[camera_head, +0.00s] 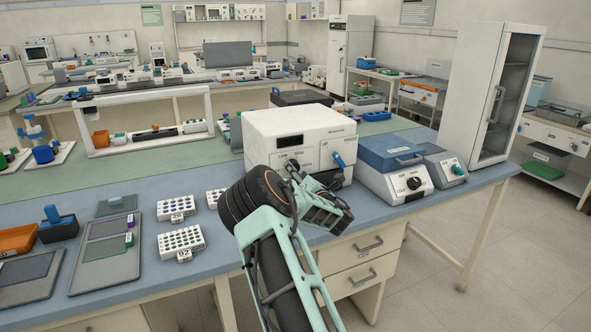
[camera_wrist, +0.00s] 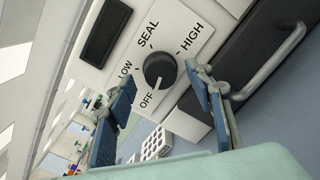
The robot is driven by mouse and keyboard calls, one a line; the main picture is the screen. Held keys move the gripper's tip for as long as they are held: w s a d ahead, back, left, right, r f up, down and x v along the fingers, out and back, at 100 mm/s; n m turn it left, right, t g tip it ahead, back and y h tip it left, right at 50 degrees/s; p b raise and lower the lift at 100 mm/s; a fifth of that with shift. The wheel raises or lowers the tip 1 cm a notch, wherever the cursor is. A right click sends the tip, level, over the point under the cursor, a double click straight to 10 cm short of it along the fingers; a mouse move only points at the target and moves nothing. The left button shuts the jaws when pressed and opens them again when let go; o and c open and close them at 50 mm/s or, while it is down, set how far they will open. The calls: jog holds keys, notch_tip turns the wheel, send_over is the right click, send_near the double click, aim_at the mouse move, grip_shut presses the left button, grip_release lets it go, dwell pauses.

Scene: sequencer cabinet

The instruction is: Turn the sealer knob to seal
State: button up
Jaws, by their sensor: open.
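The sealer (camera_head: 290,125) is a white box on the blue bench in the head view, with a dark display and a blue handle on its front. The wrist view shows its round black knob (camera_wrist: 160,70) on a white panel, ringed by the labels OFF, LOW, SEAL and HIGH. The knob's white mark points toward OFF. My gripper (camera_wrist: 161,77) is open in front of the panel, its two blue-padded fingers on either side of the knob, with no clear contact. In the head view my gripper (camera_head: 300,178) partly hides the sealer's front.
A blue-lidded device (camera_head: 392,150) with its own dark knob stands close on the right. White tube racks (camera_head: 181,241) and a grey tray (camera_head: 108,250) lie to the left. A tall glass-doored cabinet (camera_head: 488,95) stands at the bench's right end.

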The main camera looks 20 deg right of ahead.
jog(key=shift+w, duration=1)
jog(key=shift+c, duration=0.3)
jog(key=c, duration=1.1)
jog(key=shift+m, duration=0.3)
